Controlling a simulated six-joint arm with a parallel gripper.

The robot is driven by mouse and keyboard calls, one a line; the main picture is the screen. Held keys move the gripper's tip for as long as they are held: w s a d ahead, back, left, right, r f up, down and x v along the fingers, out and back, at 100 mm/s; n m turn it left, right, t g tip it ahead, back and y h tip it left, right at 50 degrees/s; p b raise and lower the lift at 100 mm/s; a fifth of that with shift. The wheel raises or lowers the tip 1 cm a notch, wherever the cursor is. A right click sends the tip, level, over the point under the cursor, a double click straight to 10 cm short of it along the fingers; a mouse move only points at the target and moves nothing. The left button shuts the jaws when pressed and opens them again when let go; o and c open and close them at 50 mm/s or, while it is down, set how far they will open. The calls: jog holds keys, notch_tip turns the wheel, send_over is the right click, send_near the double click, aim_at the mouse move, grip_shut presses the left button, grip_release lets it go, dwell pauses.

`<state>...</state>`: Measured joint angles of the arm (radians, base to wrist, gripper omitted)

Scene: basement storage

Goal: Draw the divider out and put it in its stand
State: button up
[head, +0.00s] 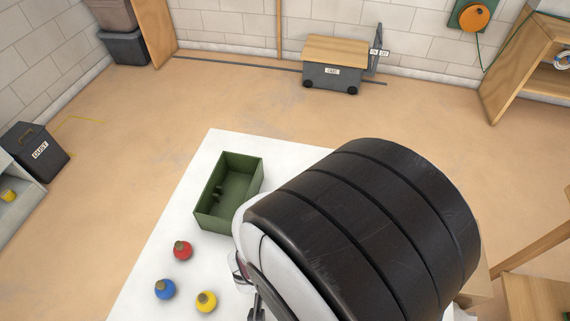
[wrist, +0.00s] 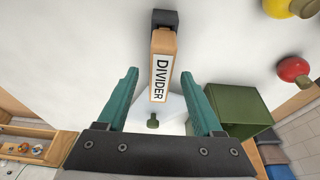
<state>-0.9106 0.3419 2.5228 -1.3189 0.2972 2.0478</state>
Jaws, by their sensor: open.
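In the wrist view a tan upright piece (wrist: 161,42) carries a white label reading DIVIDER (wrist: 160,80). A dark block (wrist: 163,19) adjoins its far end; I cannot tell whether it is a separate part. My gripper (wrist: 159,73) is open, its teal fingers on either side of the labelled piece with gaps, gripping nothing. A small dark green knob (wrist: 152,121) shows between the fingers. An open green box (head: 211,214) stands on the white table, with small dark parts inside; it also shows right of my fingers in the wrist view (wrist: 238,106). My arm hides the labelled piece in the head view.
Red (head: 182,251), blue (head: 165,289) and yellow (head: 206,302) balls with knobs lie on the white table (head: 150,268) near the box. The table's left strip is otherwise clear. A cart (head: 331,77) and bins stand on the floor well beyond.

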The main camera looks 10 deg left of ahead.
jog(key=v, duration=1.5)
jog(key=shift+f, duration=0.1)
jog(key=s+d+r+m+g+y, duration=0.1)
jog(key=s+d+m+g, duration=0.1)
jog(key=d, duration=0.5)
jog(key=s+d+r+m+g, duration=0.1)
jog(key=d+m, duration=0.2)
jog(key=d, duration=0.5)
jog(key=shift+s+m+g+y, duration=0.3)
jog(key=shift+s+g+y, duration=0.1)
